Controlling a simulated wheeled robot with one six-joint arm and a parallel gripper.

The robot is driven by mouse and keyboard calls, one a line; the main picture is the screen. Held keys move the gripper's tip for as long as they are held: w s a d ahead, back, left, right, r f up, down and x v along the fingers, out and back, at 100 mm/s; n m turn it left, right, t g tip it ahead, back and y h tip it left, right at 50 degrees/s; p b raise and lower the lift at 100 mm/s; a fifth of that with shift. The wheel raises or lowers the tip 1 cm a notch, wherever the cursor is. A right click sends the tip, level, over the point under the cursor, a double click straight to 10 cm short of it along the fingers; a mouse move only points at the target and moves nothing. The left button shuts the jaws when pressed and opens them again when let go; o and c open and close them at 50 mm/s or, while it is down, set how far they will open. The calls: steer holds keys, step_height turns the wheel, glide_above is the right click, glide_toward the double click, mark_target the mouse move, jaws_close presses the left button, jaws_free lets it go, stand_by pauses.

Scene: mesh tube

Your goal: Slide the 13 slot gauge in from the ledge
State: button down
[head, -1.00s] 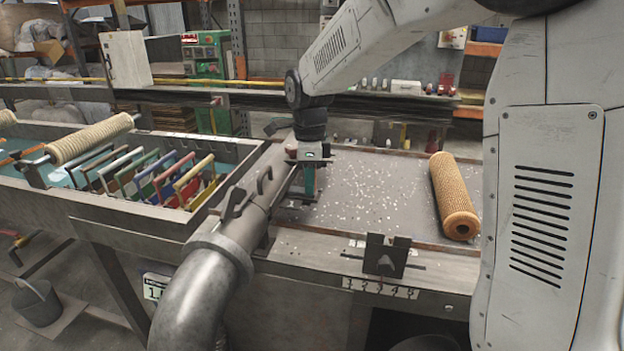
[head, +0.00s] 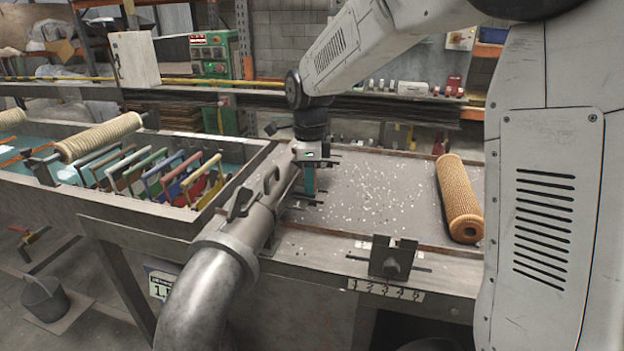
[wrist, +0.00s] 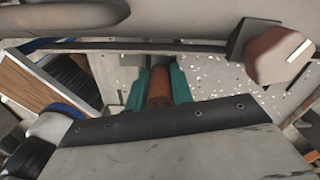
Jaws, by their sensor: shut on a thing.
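My gripper (head: 309,196) points down low over the grey bench top (head: 375,200), just right of the thick grey pipe (head: 217,268). In the wrist view its teal fingers (wrist: 158,101) are shut on an orange-brown piece (wrist: 159,82). The piece's lower end and any number on it are hidden, so I cannot tell if it is the 13 slot gauge. A dark slotted block (head: 393,258) stands on the front ledge (head: 450,277) above a strip of numbers. I cannot read a 13 anywhere.
An orange mesh roll (head: 458,200) lies at the bench's right. At left, a trough (head: 125,212) holds several coloured frames (head: 165,178) and a cream roll (head: 98,137). White specks cover the bench top. The pipe stands close beside my gripper.

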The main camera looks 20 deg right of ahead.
steer(key=shift+a, duration=0.1)
steer(key=c, duration=1.1)
jaws_free()
steer(key=shift+c, duration=0.2)
step_height(320, 180, up, 8)
steer(key=shift+f, duration=0.2)
steer(key=shift+s+r, duration=0.3)
steer(key=shift+s, duration=0.05)
steer(key=s+d+r+n, duration=0.2)
steer(key=s+n, duration=0.3)
steer(key=s, duration=0.2)
steer(key=s+d+r+n, duration=0.1)
steer(key=s+d+n, duration=0.1)
steer(key=s+n, duration=0.45)
steer(key=s+d+f+n, duration=0.1)
steer(key=s+f+n, duration=0.1)
steer(key=s+n, duration=0.3)
steer(key=s+d+f+n+t, duration=0.1)
steer(key=s+f+n, duration=0.2)
steer(key=s, duration=1)
steer(key=shift+s+d+f+n, duration=0.15)
steer(key=shift+s+f+n, duration=0.2)
steer(key=shift+n, duration=0.8)
